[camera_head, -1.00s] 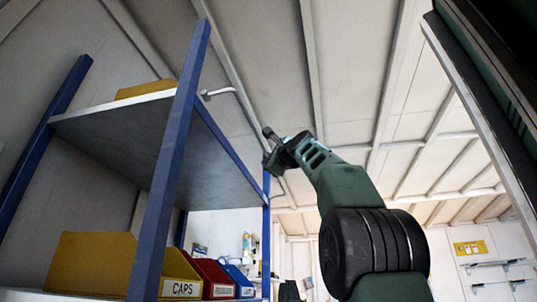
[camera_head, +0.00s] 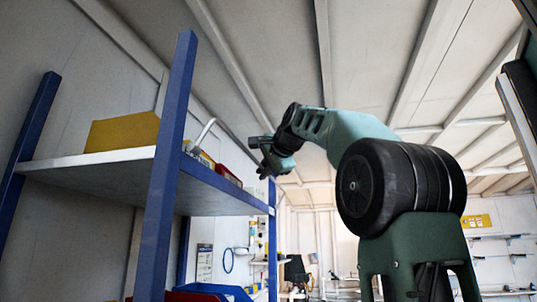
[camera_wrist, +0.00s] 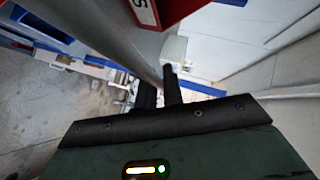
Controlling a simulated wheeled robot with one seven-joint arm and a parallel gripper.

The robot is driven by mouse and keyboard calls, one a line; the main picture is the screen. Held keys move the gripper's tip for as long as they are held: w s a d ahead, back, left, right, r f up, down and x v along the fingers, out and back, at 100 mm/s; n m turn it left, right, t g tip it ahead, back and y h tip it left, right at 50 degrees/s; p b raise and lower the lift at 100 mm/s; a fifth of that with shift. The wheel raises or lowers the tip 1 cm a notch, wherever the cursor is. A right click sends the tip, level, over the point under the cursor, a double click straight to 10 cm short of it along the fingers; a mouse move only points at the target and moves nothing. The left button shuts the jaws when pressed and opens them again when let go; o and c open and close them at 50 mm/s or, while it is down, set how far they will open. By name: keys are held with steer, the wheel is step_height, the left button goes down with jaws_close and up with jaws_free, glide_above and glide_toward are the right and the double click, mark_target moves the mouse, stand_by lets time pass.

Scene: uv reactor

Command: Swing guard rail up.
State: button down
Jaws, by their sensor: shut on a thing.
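The guard rail (camera_head: 204,133) is a pale grey bar at the upper shelf. In the head view its near end arm slants up above the shelf, behind the front blue post. In the wrist view the rail (camera_wrist: 128,50) runs as a grey bar from the upper left down to the fingers. My gripper (camera_head: 257,156) is at the far end of the shelf, above the far blue post; it also shows in the wrist view (camera_wrist: 158,84). It is shut on the rail. The exact contact is small and partly hidden by the fingers.
The shelf (camera_head: 95,174) has blue posts (camera_head: 165,170). A yellow bin (camera_head: 122,132) and a red bin (camera_head: 228,174) stand on it; a labelled red bin (camera_wrist: 158,8) shows close in the wrist view. Blue bins (camera_head: 222,291) stand lower. Open room lies right of the shelf.

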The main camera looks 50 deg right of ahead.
steer(key=shift+w+a+r+n+g+p, duration=0.2)
steer(key=shift+w+n+g+p, duration=0.45)
steer(key=shift+p, duration=0.7)
steer(key=shift+w+a+r+n+g+p, duration=0.1)
steer(key=shift+w+a+n+g+p, duration=0.25)
steer(key=shift+g+p, duration=0.8)
steer(key=shift+w+a+r+n+g+p, duration=0.1)
steer(key=shift+w+n+g+p, duration=0.4)
steer(key=shift+p, duration=1.1)
steer(key=c, duration=1.5)
jaws_free()
steer(key=shift+w, duration=0.1)
steer(key=v, duration=1.7)
steer(key=shift+a, duration=0.3)
